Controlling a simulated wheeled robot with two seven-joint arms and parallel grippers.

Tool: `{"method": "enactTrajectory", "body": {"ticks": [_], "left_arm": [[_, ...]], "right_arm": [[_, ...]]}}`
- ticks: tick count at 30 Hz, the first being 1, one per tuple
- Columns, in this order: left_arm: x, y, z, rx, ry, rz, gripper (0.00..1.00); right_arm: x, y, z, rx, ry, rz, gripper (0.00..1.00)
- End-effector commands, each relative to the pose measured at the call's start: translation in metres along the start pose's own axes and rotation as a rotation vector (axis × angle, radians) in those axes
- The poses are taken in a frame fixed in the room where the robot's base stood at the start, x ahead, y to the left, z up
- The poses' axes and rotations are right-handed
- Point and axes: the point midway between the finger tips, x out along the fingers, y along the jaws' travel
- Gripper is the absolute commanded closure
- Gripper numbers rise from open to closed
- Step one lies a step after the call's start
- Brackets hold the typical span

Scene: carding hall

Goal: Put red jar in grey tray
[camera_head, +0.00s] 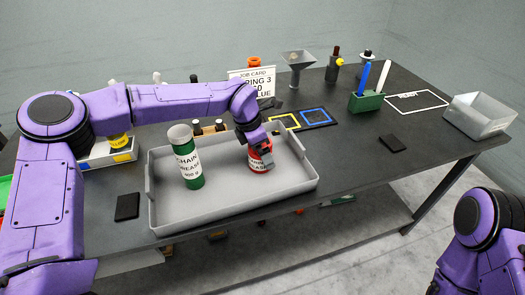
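The red jar (256,164), with a white label, is inside the grey tray (236,203), toward its right side. I cannot tell whether its base rests on the tray floor. My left gripper (265,152) reaches down over the red jar from above. A grey finger lies across the jar's front right side, and the other finger is hidden, so its grip is unclear. A green jar (188,166) with a grey lid and a white label stands in the tray to the left of the red jar. My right gripper is out of view.
A green holder (365,102) with pens, a metal funnel (298,60) and a job card (262,80) stand behind the tray. A second grey bin (480,116) is at the far right. Dark pads (391,144) lie on the table. The table's right front is mostly clear.

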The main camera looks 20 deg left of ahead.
Motion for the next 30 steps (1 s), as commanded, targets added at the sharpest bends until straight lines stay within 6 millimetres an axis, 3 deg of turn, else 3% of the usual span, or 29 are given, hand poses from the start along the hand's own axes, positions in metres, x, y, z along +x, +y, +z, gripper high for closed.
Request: {"method": "enactTrajectory", "body": {"ticks": [9,13,18,30], "left_arm": [[-0.079,0.001,0.000,0.000,-0.005,0.003,0.00],[-0.101,0.000,0.000,0.000,-0.003,0.003,0.00],[-0.111,0.000,0.000,0.001,-0.002,0.000,0.00],[-0.111,0.000,0.000,0.001,-0.001,0.001,0.00]], "right_arm": [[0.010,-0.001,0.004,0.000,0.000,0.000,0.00],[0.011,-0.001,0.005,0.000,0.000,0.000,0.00],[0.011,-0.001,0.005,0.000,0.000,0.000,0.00],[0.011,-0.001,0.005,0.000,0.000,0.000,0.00]]}}
